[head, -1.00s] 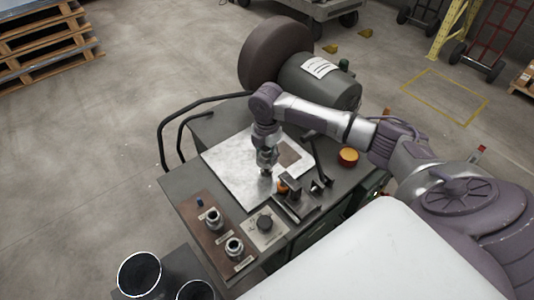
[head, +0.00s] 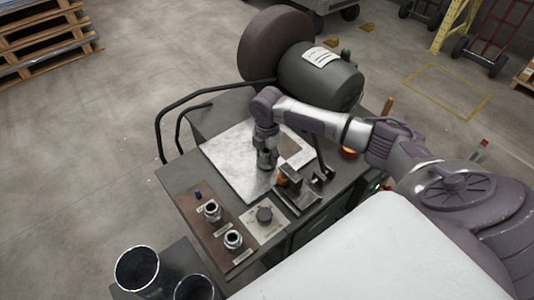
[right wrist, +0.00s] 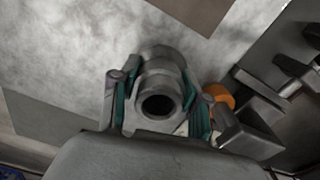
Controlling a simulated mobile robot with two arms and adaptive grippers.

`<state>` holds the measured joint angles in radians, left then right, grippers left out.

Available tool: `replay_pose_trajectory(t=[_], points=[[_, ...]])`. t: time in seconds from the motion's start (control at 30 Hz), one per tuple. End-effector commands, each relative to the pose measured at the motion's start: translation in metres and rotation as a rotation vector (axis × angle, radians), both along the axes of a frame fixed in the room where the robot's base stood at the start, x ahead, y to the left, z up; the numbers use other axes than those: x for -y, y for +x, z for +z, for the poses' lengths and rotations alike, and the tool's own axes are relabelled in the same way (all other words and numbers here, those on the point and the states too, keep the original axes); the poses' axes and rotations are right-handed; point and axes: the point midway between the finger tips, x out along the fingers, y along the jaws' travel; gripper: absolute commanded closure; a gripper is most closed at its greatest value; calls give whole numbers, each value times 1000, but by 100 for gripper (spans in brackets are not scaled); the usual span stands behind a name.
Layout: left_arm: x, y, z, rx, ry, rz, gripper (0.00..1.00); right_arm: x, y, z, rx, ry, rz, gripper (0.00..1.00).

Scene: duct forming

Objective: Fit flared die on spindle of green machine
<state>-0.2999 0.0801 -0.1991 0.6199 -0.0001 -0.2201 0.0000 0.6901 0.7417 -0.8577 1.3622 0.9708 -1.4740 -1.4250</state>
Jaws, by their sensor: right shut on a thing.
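My right gripper (head: 267,158) is over the pale plate on the bench top. In the right wrist view its two fingers with teal pads (right wrist: 158,103) are shut on the sides of a grey metal die (right wrist: 160,62), a round stepped piece with a dark bore facing the camera. A grey block fixture with an orange part (head: 291,178) stands just right of the gripper; I cannot tell whether it carries the spindle. Two similar metal dies (head: 212,210) (head: 233,239) stand on a brown labelled board. My left gripper is not in view.
The pale plate (head: 229,160) covers much of the bench top. A small square plate with a dark knob (head: 264,214) lies near the brown board. A big drum (head: 322,75) stands behind. Two open dark cylinders (head: 138,270) are at front left. A black rail (head: 160,120) edges the left side.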

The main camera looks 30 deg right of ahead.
Motion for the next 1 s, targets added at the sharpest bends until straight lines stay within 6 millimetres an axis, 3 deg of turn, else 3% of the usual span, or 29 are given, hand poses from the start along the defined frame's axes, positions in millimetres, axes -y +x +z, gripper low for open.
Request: replay_pose_trajectory(t=[0.53, 0.57, 0.7, 1.0], points=[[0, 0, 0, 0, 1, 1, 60, 0, 1, -5, 2, 2, -1, 100], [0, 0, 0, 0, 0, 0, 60, 0, 1, -4, 2, 1, -1, 51], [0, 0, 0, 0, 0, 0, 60, 0, 1, -4, 2, 1, 0, 28], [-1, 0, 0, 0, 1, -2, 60, 0, -1, -6, -2, -1, 0, 25]])
